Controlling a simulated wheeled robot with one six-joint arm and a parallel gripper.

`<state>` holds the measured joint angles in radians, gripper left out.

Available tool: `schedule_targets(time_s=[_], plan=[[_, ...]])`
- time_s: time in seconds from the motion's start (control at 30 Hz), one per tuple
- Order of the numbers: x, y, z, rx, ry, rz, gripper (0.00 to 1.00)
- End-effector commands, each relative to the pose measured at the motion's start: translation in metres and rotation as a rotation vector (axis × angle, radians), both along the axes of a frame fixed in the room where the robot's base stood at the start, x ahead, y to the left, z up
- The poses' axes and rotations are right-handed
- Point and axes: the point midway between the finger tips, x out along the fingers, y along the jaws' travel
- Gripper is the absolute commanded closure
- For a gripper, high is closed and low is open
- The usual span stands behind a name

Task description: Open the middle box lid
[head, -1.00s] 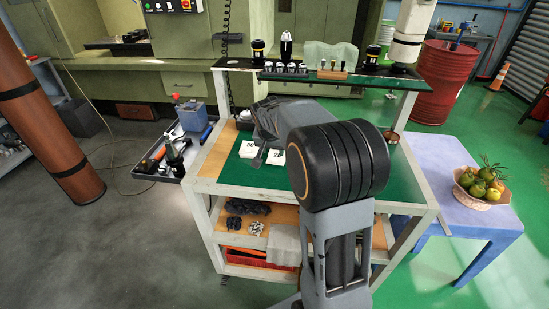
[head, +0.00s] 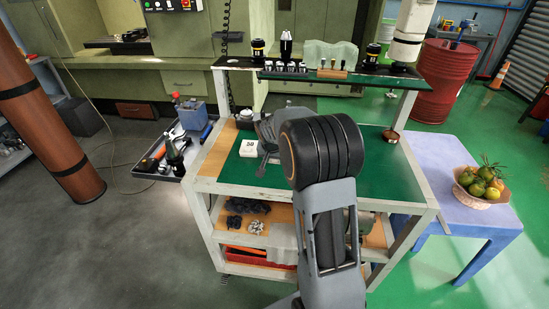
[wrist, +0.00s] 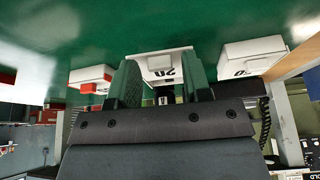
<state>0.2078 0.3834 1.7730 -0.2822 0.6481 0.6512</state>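The middle box (wrist: 158,66), white with a dark number on it, shows in the wrist view beyond and between my fingers. In the head view my arm hides it. My gripper (wrist: 162,70) is open, with green-padded fingers apart and nothing seen held. I cannot tell whether a finger touches the box. Its lid appears closed, though the fingers cover part of it. In the head view my gripper (head: 262,168) is low over the green cart top, beside a white numbered box (head: 249,148).
In the wrist view a white box (wrist: 248,58) stands to the right and a white-and-red box (wrist: 90,78) to the left. The cart's rear shelf (head: 345,77) carries tool holders.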

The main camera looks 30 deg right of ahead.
Motion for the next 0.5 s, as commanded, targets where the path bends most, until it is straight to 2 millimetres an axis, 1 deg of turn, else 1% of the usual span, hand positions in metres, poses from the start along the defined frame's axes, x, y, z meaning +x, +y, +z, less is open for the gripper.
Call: schedule_targets(time_s=[0.03, 0.07, 0.43, 0.5], plan=[[0.0000, 0.0000, 0.0001, 0.000, 0.000, 0.000, 0.60], [-0.0001, 0.0000, 0.0002, 0.000, 0.000, 0.000, 0.63], [-0.0001, 0.0002, 0.0002, 0.000, 0.000, 0.000, 0.99], [-0.0001, 0.0002, 0.0002, 0.000, 0.000, 0.000, 1.00]])
